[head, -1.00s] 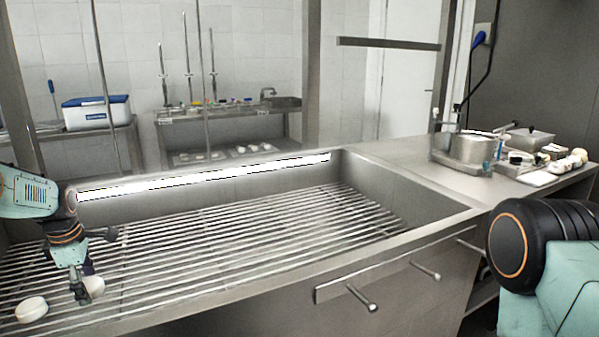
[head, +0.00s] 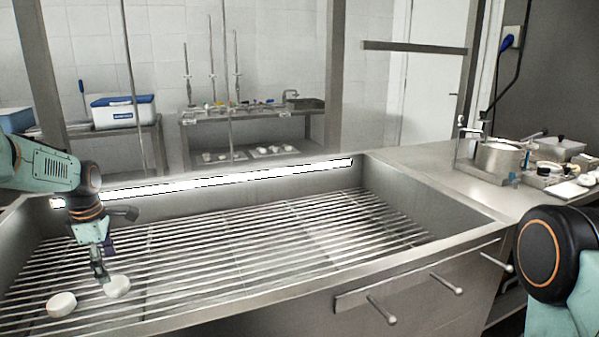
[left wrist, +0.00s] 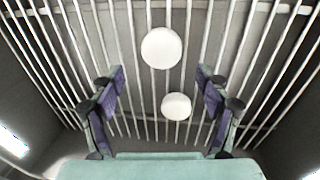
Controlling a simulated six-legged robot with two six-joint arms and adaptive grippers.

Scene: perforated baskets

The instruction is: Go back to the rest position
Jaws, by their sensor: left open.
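My left gripper (head: 102,272) hangs pointing down over the slatted rack of the steel sink at the left. In the left wrist view its purple-padded fingers (left wrist: 160,100) are spread wide with nothing between them held. A white round basket (head: 117,286) lies on the slats right beside the fingertips in the head view. A second white round basket (head: 61,304) lies to its left, nearer the front. Both also show in the left wrist view, one at the top (left wrist: 161,48) and one lower (left wrist: 176,106). My right gripper is out of view; only part of my right arm shows.
The steel sink (head: 420,255) has raised walls and a front edge with handles. Most of its slatted rack (head: 270,235) is clear. A pot (head: 497,160) and several small items stand on the counter at the right. A blue-and-white box (head: 122,111) stands on a back table.

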